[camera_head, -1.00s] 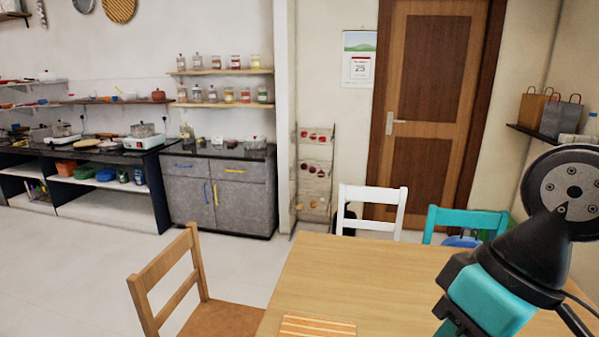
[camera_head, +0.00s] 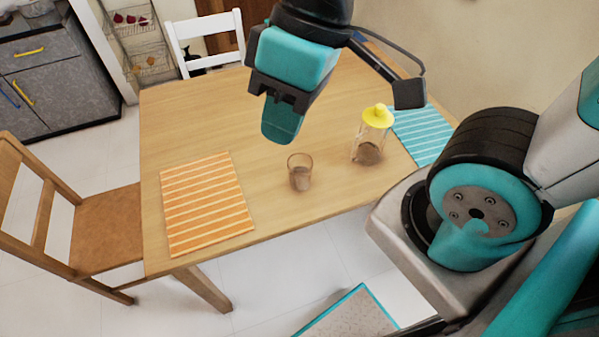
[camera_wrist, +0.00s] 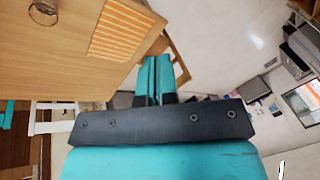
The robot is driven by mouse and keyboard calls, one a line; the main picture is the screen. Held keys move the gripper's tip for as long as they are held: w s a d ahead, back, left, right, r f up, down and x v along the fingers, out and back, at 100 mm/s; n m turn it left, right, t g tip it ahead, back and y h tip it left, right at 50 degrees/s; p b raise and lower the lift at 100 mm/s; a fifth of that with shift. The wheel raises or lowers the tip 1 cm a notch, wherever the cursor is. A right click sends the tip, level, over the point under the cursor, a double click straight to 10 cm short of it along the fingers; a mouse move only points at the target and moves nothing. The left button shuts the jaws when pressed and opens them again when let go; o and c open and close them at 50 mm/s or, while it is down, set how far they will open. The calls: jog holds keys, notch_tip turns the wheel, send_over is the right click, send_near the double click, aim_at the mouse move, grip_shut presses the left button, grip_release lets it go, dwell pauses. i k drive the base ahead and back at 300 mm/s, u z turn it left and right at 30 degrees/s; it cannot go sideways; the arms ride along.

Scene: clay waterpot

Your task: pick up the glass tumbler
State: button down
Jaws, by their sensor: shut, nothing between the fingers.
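The glass tumbler (camera_head: 300,172) stands upright on the wooden table, near its front edge, with something brownish showing through its glass.
A clear jar with a yellow lid (camera_head: 369,140) stands right of the tumbler. An orange striped mat (camera_head: 205,203) lies to the left and a teal striped mat (camera_head: 422,135) to the right. A wooden chair (camera_head: 105,230) and a white chair (camera_head: 205,28) stand around the table (camera_head: 255,215).

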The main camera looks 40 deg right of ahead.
aim_at(300, 182)
jog(key=u, duration=1.55)
jog(key=k, duration=0.95)
jog(key=z, duration=0.9)
jog(key=i, duration=0.5)
jog(key=u, duration=0.05)
